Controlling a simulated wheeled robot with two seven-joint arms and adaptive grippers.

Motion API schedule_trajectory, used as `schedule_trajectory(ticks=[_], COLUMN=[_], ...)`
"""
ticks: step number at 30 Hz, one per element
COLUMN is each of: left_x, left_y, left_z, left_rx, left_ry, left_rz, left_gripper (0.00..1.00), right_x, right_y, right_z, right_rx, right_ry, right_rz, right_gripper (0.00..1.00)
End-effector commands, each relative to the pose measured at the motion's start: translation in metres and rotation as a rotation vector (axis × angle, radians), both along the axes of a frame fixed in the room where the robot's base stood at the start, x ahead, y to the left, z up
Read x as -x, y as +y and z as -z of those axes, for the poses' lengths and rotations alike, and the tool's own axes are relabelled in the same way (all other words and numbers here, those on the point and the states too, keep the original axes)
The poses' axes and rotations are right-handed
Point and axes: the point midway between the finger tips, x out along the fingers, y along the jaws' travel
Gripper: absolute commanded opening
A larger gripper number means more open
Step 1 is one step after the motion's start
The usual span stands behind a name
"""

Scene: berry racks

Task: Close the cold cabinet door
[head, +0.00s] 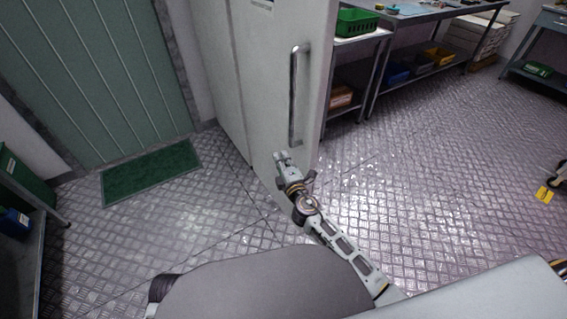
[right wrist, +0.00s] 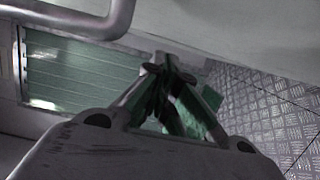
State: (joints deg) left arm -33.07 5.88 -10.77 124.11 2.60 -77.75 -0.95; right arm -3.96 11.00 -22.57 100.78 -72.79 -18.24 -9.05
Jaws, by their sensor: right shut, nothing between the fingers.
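The cold cabinet door (head: 268,88) is a tall pale grey panel with a vertical metal bar handle (head: 295,95). How far it stands open is hard to tell. My right gripper (head: 281,155) is shut and empty, close to the door's face, below and slightly left of the handle's lower end. Whether it touches the door is unclear. In the right wrist view, the right gripper's fingers (right wrist: 165,75) are together beside the pale door surface (right wrist: 245,30), and the curved handle end (right wrist: 100,22) shows at the upper left. My left gripper is out of view.
A green ribbed door (head: 95,75) and green mat (head: 152,172) are at the left. Racks with a green crate (head: 356,22) stand behind the cabinet door. A shelf (head: 25,245) is at the left edge.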

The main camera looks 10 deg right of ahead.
Motion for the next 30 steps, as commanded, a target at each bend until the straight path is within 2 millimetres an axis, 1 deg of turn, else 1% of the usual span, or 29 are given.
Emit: schedule_trajectory(ticks=[5, 12, 19, 30], left_x=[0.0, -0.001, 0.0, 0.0], left_y=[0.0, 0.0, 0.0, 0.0], left_z=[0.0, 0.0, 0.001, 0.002], left_rx=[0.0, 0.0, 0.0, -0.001], left_ry=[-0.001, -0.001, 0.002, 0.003], left_rz=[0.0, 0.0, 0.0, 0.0], left_gripper=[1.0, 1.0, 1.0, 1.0], right_x=[-0.015, -0.025, -0.029, -0.029], right_y=[0.002, -0.024, -0.035, -0.036], right_z=[-0.001, 0.0, 0.0, 0.0], right_rx=[0.001, 0.003, 0.001, 0.0], right_ry=[-0.002, 0.0, 0.0, 0.0], right_rz=[0.0, 0.0, 0.0, 0.0], right_gripper=[0.0, 0.0, 0.0, 0.0])
